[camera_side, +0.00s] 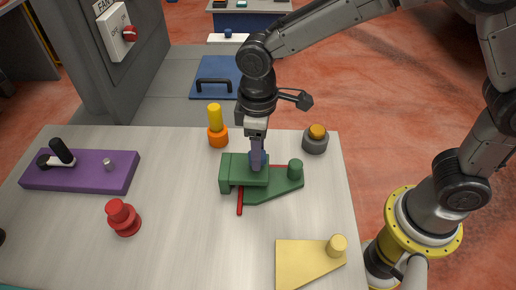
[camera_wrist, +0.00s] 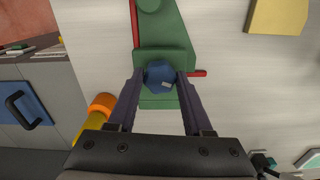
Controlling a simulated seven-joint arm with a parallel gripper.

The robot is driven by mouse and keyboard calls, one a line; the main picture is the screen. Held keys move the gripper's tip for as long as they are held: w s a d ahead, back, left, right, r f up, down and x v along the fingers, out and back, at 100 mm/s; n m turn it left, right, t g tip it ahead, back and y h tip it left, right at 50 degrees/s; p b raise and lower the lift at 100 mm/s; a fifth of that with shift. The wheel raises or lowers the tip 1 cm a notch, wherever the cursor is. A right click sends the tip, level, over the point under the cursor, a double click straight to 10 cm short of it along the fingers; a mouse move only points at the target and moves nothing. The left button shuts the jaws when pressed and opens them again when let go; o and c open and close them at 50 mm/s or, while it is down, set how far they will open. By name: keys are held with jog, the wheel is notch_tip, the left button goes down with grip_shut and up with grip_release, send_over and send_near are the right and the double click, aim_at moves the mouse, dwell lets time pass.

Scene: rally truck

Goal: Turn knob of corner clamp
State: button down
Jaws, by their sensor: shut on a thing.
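The green corner clamp (camera_side: 275,192) stands on the light worktable, with a red bar (camera_side: 240,201) sticking out at its front; the clamp also shows in the wrist view (camera_wrist: 165,33). Its blue knob (camera_wrist: 160,75) sits on the clamp's block, in the middle of the wrist view. My gripper (camera_wrist: 160,78) points down over the clamp, with one finger on each side of the knob, shut on it. In the side view my gripper (camera_side: 257,160) hides most of the knob.
A grey base with an orange button (camera_side: 316,139) stands right of the clamp, and an orange and yellow peg (camera_side: 217,127) behind left. A red knobbed piece (camera_side: 123,216), a purple plate with a lever (camera_side: 80,174) and a yellow wedge (camera_side: 305,265) stand around. The table's middle left is clear.

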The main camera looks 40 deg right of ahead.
jog(key=m, duration=0.5)
jog(key=shift+r+m, duration=0.1)
jog(key=shift+m, duration=0.2)
jog(key=m, duration=0.4)
jog(key=shift+a+r+m, duration=0.1)
jog(key=shift+m, duration=0.3)
jog(key=shift+w, duration=0.1)
jog(key=c, duration=0.6)
grip_release()
jog(key=o, duration=0.3)
